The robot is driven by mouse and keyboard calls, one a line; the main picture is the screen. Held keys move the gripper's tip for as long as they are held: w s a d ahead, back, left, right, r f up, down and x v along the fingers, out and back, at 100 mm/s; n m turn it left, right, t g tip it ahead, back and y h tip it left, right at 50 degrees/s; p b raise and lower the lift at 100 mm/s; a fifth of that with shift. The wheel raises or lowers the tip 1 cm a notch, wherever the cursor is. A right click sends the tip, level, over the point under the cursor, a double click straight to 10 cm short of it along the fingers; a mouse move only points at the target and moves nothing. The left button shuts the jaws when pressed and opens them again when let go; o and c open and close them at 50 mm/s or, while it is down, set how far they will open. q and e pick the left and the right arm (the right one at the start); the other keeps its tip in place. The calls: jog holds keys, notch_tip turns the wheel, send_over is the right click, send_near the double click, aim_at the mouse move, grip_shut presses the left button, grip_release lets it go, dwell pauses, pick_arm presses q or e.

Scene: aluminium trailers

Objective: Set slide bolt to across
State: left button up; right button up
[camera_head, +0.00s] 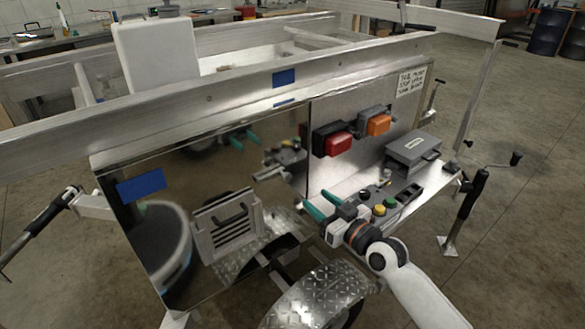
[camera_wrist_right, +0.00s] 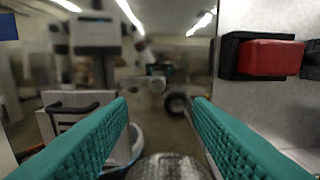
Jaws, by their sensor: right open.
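My right gripper (camera_head: 330,208) is open, its two teal fingers apart and empty, in front of the trailer's side near the shelf. In the right wrist view the open fingers (camera_wrist_right: 160,125) frame the mirror-like panel with nothing between them. A small grey fitting (camera_head: 270,173) shows near the right edge of the polished panel (camera_head: 150,225). I cannot tell whether it is the slide bolt or a reflection, nor how a bolt is set. No slide bolt shows clearly in the right wrist view. My left gripper is not in view.
A red lamp (camera_head: 338,145) and an orange lamp (camera_head: 378,125) are on the panel; the red lamp (camera_wrist_right: 268,57) is close on the right in the wrist view. The shelf carries push buttons (camera_head: 379,209) and a grey case (camera_head: 413,149). A tread-plate fender (camera_head: 318,298) is below.

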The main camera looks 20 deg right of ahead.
aim_at(288, 178)
jog(key=x, duration=0.9)
jog(key=shift+w+a, duration=0.3)
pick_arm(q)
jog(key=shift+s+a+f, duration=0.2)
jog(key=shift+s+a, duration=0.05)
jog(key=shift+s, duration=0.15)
pick_arm(e)
jog(key=shift+x, duration=0.85)
jog(key=shift+s, duration=0.1)
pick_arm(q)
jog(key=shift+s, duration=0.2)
pick_arm(e)
grip_shut()
